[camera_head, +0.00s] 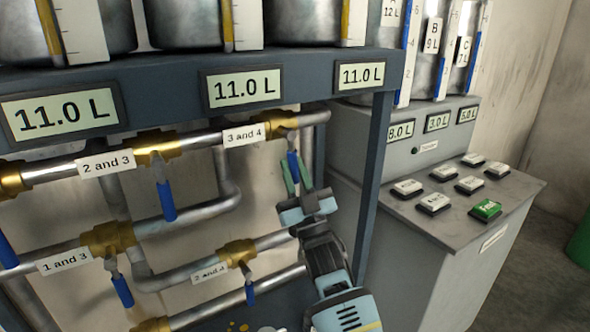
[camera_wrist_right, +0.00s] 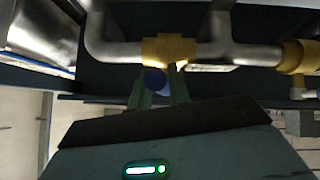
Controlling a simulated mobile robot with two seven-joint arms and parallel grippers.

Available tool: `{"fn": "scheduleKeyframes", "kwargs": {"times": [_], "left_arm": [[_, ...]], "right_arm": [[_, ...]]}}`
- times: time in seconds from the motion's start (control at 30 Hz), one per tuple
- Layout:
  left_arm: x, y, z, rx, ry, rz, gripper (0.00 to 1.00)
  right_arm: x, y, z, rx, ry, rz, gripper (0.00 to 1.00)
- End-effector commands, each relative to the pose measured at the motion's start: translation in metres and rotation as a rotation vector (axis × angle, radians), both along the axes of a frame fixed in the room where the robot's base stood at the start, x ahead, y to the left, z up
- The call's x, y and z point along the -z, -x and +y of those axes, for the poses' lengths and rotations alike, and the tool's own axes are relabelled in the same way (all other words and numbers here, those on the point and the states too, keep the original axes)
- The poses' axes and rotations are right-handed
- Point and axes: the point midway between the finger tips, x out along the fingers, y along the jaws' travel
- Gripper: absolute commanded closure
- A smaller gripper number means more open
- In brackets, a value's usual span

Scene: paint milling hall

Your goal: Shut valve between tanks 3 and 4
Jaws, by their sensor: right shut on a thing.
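The valve labelled "3 and 4" is a brass body (camera_head: 283,120) on the upper pipe, at the right end under the rack. Its blue handle (camera_head: 292,166) hangs down from it. My right gripper (camera_head: 294,178) reaches up from below, its green fingers shut on the blue handle. In the right wrist view the brass valve body (camera_wrist_right: 168,48) is just beyond the fingers, and the blue handle (camera_wrist_right: 155,80) shows between them, partly hidden. My left gripper is not in view.
Other blue-handled valves, "2 and 3" (camera_head: 155,148), "1 and 3" (camera_head: 108,238) and "2 and 4" (camera_head: 238,252), sit close by on the pipes. A rack post (camera_head: 375,170) stands just right of my gripper. A button console (camera_head: 460,215) is further right.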

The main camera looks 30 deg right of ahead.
Motion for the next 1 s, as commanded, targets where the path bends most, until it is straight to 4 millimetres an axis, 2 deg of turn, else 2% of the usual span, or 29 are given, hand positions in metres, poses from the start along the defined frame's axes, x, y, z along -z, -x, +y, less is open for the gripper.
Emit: {"fn": "scheduleKeyframes", "kwargs": {"times": [0.3, 0.8, 0.83, 1.0], "left_arm": [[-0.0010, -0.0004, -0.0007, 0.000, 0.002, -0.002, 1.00], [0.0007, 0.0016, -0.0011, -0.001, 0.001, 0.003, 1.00], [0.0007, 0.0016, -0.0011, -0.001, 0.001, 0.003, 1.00], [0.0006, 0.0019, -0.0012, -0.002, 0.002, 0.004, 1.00]], "right_arm": [[0.0009, 0.0001, 0.0027, -0.002, -0.111, 0.003, 1.00], [0.0005, 0.0000, 0.0029, -0.004, -0.130, 0.004, 1.00], [0.0005, -0.0001, 0.0029, -0.004, -0.130, 0.004, 0.80], [0.0003, 0.0000, 0.0025, -0.002, -0.129, 0.003, 0.59]]}}
